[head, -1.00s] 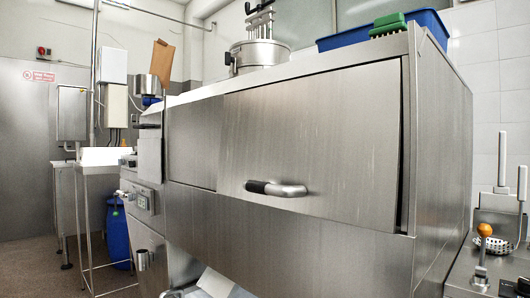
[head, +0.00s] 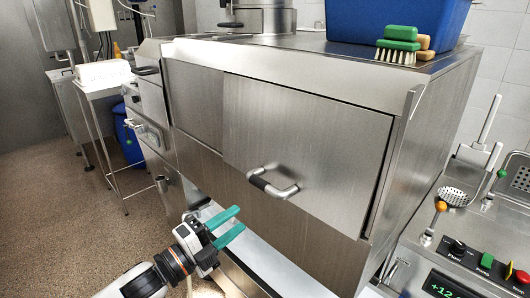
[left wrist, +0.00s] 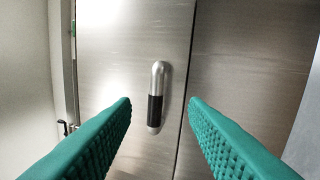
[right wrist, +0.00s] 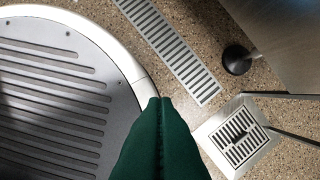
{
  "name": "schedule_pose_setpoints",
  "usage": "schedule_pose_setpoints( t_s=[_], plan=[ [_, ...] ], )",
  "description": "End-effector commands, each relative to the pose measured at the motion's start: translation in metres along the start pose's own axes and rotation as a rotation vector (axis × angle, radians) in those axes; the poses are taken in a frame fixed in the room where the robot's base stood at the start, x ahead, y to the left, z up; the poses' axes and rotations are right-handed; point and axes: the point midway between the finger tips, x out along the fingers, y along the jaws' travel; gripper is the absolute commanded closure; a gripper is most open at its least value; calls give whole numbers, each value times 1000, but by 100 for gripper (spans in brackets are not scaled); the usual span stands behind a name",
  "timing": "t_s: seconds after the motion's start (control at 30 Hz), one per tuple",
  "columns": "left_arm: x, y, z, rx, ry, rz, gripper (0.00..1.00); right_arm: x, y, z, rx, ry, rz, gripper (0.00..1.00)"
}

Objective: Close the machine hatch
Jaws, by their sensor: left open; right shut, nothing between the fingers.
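The machine hatch (head: 300,140) is a brushed steel panel on the front of a large steel machine. It looks nearly flush, with a dark gap along its right edge. Its handle (head: 272,184), a metal bar with a black grip, sits near the lower edge. My left gripper (head: 233,224), with green fingers, is open and empty, below and left of the handle in the head view. In the left wrist view the handle (left wrist: 156,96) lies between and beyond the open fingers, apart from them. My right gripper (right wrist: 160,100) is shut and empty over the floor.
A blue bin (head: 385,22) and a green brush (head: 398,45) sit on the machine top. A control panel with utensils (head: 455,196) stands at right. A steel ledge (head: 275,262) runs below the hatch. Floor at left is open.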

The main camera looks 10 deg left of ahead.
Motion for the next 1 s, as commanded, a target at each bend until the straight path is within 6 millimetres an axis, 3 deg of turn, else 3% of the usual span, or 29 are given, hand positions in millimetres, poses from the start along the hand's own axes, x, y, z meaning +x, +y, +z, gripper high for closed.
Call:
schedule_pose_setpoints(
  t_s=[0.03,0.1,0.2,0.37,0.8,1.0],
  plan=[
    [2,14,-7,35,17,-24,60,-15,-1,-19,3,62,-1,100],
    [2,16,-14,65,34,-47,60,-19,-1,-39,5,119,-2,100],
    [4,16,-20,85,46,-62,60,-22,-2,-52,6,156,-2,100],
    [21,15,-21,84,47,-60,60,-25,-2,-53,6,160,-2,100],
    [103,10,-24,82,45,-59,60,-39,-2,-48,6,157,-2,100],
    [120,8,-24,84,45,-60,60,-41,-2,-48,6,157,-2,100]
  ],
)
